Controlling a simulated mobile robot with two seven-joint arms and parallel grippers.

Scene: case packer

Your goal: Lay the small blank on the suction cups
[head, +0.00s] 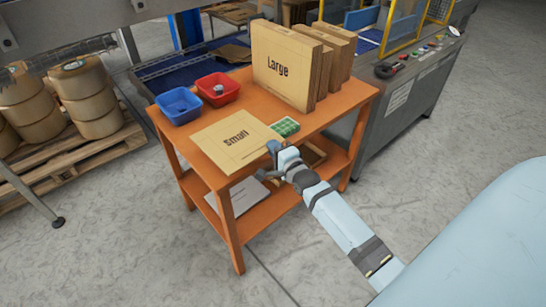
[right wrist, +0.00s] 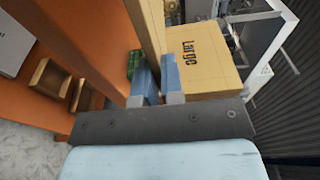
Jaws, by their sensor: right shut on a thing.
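The small blank (head: 215,140) is a flat tan cardboard sheet marked "Small", at the front of the orange table. It looks level; I cannot tell whether it touches the tabletop. My right gripper (head: 276,149) is shut on the blank's edge near its right corner. In the right wrist view the blank (right wrist: 148,28) shows edge-on as a thin strip between the two fingers of the gripper (right wrist: 159,82). My left gripper is out of view. I cannot make out any suction cups.
On the orange table (head: 330,118), large blanks (head: 283,72) stand upright at the back. A blue bin (head: 179,104), a red bin (head: 218,90) and a green box (head: 285,127) are close to the small blank. A grey machine (head: 405,100) stands at the right, and a pallet (head: 75,160) at the left.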

